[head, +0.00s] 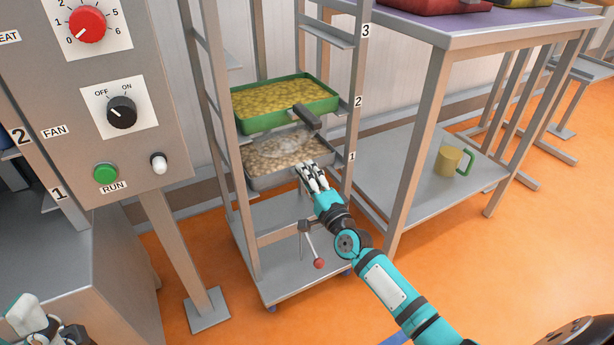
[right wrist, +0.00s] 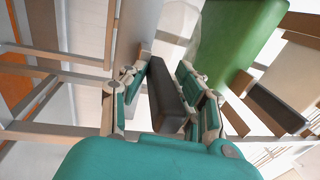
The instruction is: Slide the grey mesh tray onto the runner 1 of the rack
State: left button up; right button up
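The grey mesh tray (head: 262,182), filled with pale beige pieces, sits level in the rack (head: 246,215) at the height of the label 1, below the green tray. My right gripper (head: 311,172) is at its front edge. In the right wrist view, the fingers (right wrist: 168,95) close on both sides of the tray's dark handle (right wrist: 166,92); the head view hides this handle behind the gripper. Whether the tray's edges rest on the runners is hard to see. My left gripper (head: 42,325) is partly cut off at the bottom left, its opening unclear.
A green tray (head: 240,124) with yellow pieces stands at label 2, its dark handle (head: 306,116) sticking out above my right gripper. The control cabinet (head: 150,60) is on the left. A table (head: 455,38) and a mug (head: 448,160) are on the right.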

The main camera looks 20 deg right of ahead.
jog(key=shift+o, duration=1.2)
jog(key=shift+f, duration=0.25)
jog(key=shift+s, duration=0.15)
jog(key=s+f, duration=0.1)
jog(key=s, duration=1)
jog(key=shift+s+d+f, duration=0.2)
jog(key=shift+s+d, duration=0.05)
jog(key=shift+d, duration=0.2)
